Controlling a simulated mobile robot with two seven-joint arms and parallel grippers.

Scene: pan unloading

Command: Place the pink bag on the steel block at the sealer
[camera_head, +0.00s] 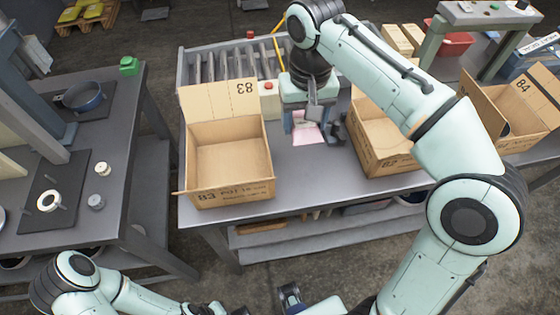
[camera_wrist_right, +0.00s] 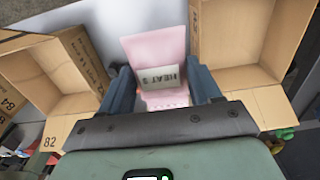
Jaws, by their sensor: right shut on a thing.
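The pink bag (camera_head: 307,134) is between the fingers of my right gripper (camera_head: 313,129), above the grey middle table. In the right wrist view the bag (camera_wrist_right: 155,46) stands up between the two fingers of my right gripper (camera_wrist_right: 161,80), which is shut on it. A pale patch reading "HEAT" and more shows across the bag between the fingers. I cannot make out a steel block for certain; the gripper and bag cover part of the table there. My left arm is low at the bottom left of the head view; whether its gripper is open I cannot tell.
An open carton marked 83 (camera_head: 229,188) stands left of the right gripper, another carton (camera_head: 378,143) right of it. A carton marked 84 (camera_head: 522,100) is farther right. A small box with a red button (camera_head: 268,98) and rollers (camera_head: 213,66) lie behind. Bare tabletop (camera_head: 312,172) lies in front.

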